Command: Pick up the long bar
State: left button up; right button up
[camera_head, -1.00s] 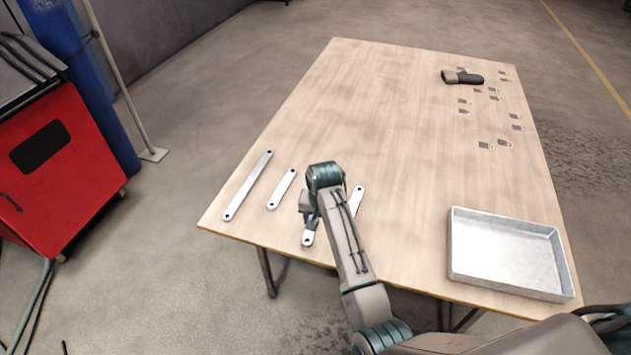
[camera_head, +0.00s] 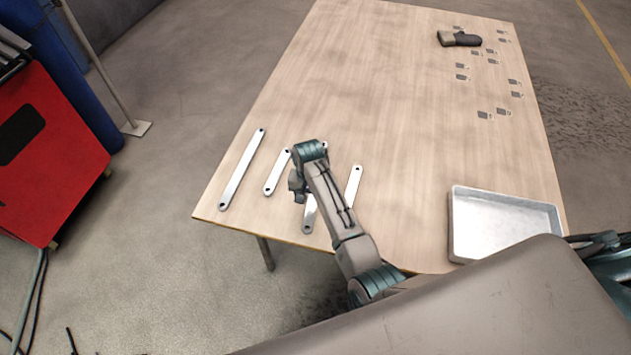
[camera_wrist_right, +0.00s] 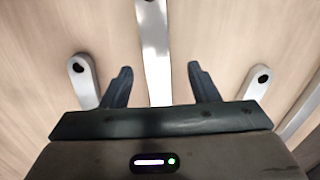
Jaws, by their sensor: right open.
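Several flat grey metal bars with end holes lie on the wooden table near its left end. The long bar (camera_head: 242,170) is leftmost in the head view. A shorter bar (camera_head: 277,173) lies right of it. Another bar (camera_head: 309,214) is partly hidden by my right arm, and one more (camera_head: 353,187) lies right of that. My right gripper (camera_head: 297,188) is over this group. In the right wrist view the open fingers (camera_wrist_right: 160,84) straddle the partly hidden bar (camera_wrist_right: 155,50) in the picture, apart from it sideways; height above it is unclear. My left gripper is out of view.
A shallow metal tray (camera_head: 455,225) sits at the right near corner of the table (camera_head: 400,110). A dark tool-like object (camera_head: 460,39) and several small metal plates (camera_head: 484,115) lie at the far right. The table's middle is clear. A red cabinet (camera_head: 50,160) stands left.

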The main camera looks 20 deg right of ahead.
aim_at(311, 207)
jog(key=f, duration=0.2)
jog(key=shift+s+d+f, duration=0.1)
jog(key=shift+s+f, duration=0.25)
jog(key=shift+f, duration=0.05)
jog(key=shift+w+f, duration=0.15)
jog(key=shift+f, duration=0.05)
jog(key=c, duration=1.1)
grip_shut()
jog(key=shift+r, duration=0.2)
